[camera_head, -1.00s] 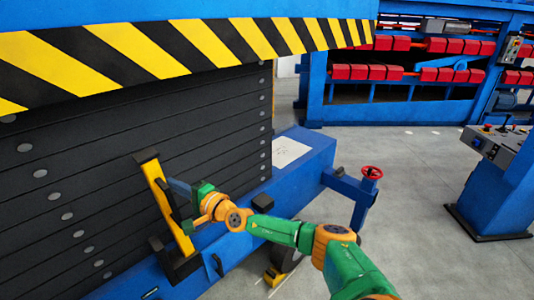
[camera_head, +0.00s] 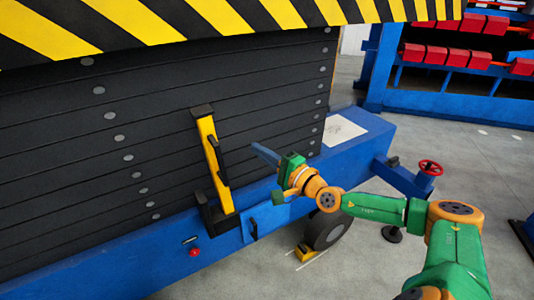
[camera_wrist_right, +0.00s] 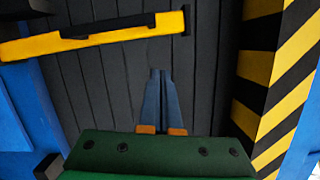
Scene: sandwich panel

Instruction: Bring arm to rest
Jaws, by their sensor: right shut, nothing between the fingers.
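My right arm, green and orange, comes in from the lower right of the head view. Its gripper (camera_head: 266,154) is shut and empty, its blue fingers pointing left toward the dark ribbed panel (camera_head: 90,140). The fingers also show together in the right wrist view (camera_wrist_right: 160,100), in front of the panel. A yellow bar handle with black ends (camera_head: 208,160) stands upright on the panel, to the left of the gripper and apart from it. The handle also shows at the upper left of the wrist view (camera_wrist_right: 100,38). My left gripper is not in view.
A yellow-black striped beam (camera_head: 230,15) runs above the panel. A blue frame (camera_head: 130,262) lies below, with a red-handwheel post (camera_head: 430,168) at right. A wheel (camera_head: 326,230) with a yellow chock (camera_head: 304,253) is on the floor. Open grey floor lies to the right.

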